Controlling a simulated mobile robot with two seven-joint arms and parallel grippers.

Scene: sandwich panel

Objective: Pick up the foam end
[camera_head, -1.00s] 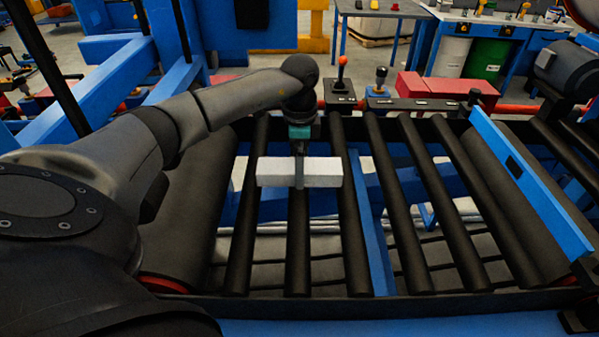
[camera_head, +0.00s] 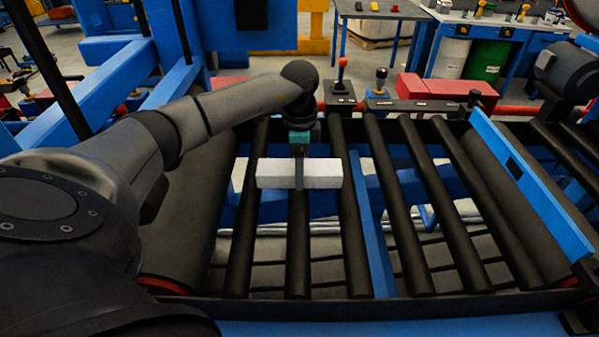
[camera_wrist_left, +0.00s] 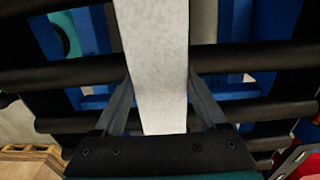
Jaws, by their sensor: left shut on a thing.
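The foam end (camera_head: 322,174) is a white-grey rectangular block. In the head view it lies crosswise over the black rollers at the middle left of the conveyor. My left gripper (camera_head: 299,172) reaches it from the far side, pointing down, with a finger in front of the block's near face. In the left wrist view the foam end (camera_wrist_left: 158,70) runs between the two fingers of my left gripper (camera_wrist_left: 158,110), which is shut on it. I cannot tell whether the block touches the rollers. My right gripper is not in view.
Black rollers (camera_head: 412,215) with open gaps fill the conveyor frame. A blue side rail (camera_head: 530,185) stands at the right. Two joystick boxes (camera_head: 341,92) and a red box (camera_head: 427,88) sit along the far edge. The rollers right of the block are bare.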

